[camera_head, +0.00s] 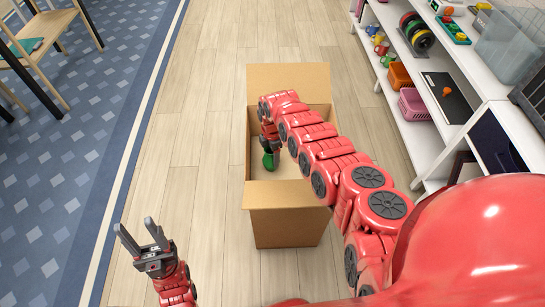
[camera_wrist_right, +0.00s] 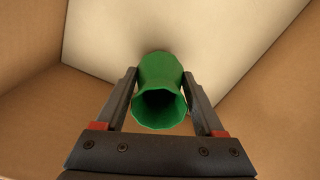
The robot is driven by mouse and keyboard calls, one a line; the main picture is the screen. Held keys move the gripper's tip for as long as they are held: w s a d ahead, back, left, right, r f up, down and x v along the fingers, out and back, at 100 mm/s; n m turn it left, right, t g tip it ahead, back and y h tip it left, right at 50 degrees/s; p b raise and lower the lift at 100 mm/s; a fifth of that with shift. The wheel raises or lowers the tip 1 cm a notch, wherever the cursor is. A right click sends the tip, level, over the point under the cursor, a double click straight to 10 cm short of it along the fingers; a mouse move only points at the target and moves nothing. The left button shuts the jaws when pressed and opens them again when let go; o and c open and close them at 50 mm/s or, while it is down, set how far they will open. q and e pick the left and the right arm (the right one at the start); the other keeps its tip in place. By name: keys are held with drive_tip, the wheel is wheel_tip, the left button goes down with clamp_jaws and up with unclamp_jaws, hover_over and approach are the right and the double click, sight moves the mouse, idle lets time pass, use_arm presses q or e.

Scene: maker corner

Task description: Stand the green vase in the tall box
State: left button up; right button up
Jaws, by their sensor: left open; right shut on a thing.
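The tall cardboard box (camera_head: 284,222) stands open on the floor in the head view, its back flap raised. My right arm reaches over its right wall and down into it. The green vase (camera_head: 268,160) is inside the box, below my right wrist. In the right wrist view the vase (camera_wrist_right: 160,88) is upright, its flared mouth toward the camera, between the fingers of my right gripper (camera_wrist_right: 160,85), which is shut on it. I cannot tell whether its base touches the box floor (camera_wrist_right: 115,35). My left gripper (camera_head: 138,236) is open and empty, left of the box.
A white shelf (camera_head: 415,125) at the right holds a pink basket (camera_head: 413,104), an orange bin (camera_head: 399,76) and several other items. A wooden chair (camera_head: 50,30) stands on the blue rug (camera_head: 100,110) at the left. The wooden floor around the box's left side is clear.

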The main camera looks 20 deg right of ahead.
drive_tip(key=shift+f, duration=0.1)
drive_tip(key=shift+f, duration=0.1)
drive_tip(key=o, duration=1.4)
drive_tip(key=shift+c, duration=0.2)
drive_tip(key=shift+w+r+p, duration=0.1)
drive_tip(key=shift+r+p, duration=0.25)
drive_tip(key=shift+r, duration=0.1)
wheel_tip(320, 180, up, 11)
drive_tip(key=p, duration=0.2)
drive_tip(key=shift+r, duration=0.15)
